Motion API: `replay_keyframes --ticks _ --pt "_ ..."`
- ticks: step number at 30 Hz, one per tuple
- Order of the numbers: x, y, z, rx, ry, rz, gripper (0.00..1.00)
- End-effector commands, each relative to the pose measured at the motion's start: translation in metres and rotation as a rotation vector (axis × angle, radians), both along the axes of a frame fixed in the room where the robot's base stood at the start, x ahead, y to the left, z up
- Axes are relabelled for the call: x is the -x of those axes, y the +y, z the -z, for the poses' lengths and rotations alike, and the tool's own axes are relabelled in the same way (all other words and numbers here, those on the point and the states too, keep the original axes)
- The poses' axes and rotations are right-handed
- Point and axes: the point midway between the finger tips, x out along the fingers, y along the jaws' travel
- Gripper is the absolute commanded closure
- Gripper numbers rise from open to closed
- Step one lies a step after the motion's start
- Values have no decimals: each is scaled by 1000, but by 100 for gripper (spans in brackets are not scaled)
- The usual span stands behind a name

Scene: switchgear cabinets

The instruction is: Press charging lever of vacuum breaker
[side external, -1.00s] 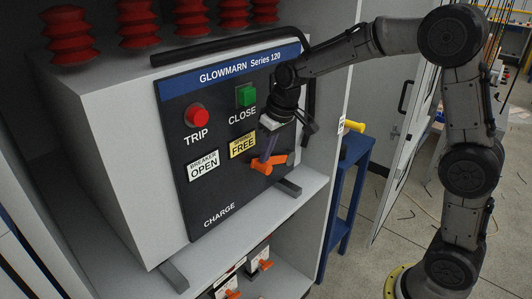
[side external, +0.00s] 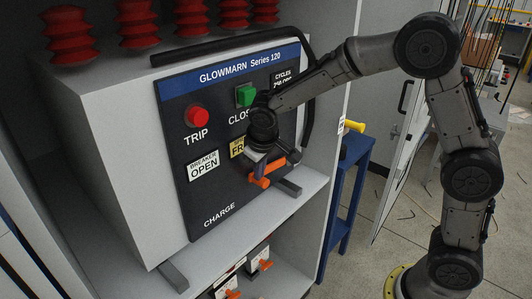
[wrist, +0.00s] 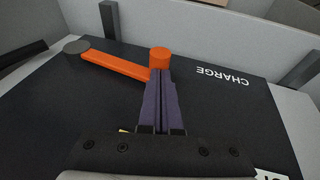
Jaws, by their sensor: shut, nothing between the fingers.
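The orange charging lever (side external: 275,171) is on the lower right of the black breaker panel (side external: 205,129). In the wrist view the orange lever arm (wrist: 113,66) runs from a grey round pivot (wrist: 76,46) to an upright orange knob (wrist: 159,57). My gripper (side external: 256,174) is shut and empty. Its purple fingers (wrist: 159,78) point at the lever's knob end, with the tips at or very near the knob; I cannot tell whether they touch. The panel shows a "BREAKER OPEN" label (side external: 203,166). My wrist partly covers the yellow spring label (side external: 237,147).
A red TRIP button (side external: 198,115) and a green CLOSE button (side external: 245,95) sit on the upper panel. Grey rails (side external: 288,187) lie under the breaker on the shelf. Smaller orange handles (side external: 265,264) are below. A blue stand (side external: 345,190) is at the right.

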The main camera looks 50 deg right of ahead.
Motion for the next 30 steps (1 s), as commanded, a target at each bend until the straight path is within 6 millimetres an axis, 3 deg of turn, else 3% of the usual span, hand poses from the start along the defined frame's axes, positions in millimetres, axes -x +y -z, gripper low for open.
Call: replay_keyframes --ticks 15,30 --pt "2 11 73 395 9 -2 100" --pt "2 6 99 544 7 4 100"
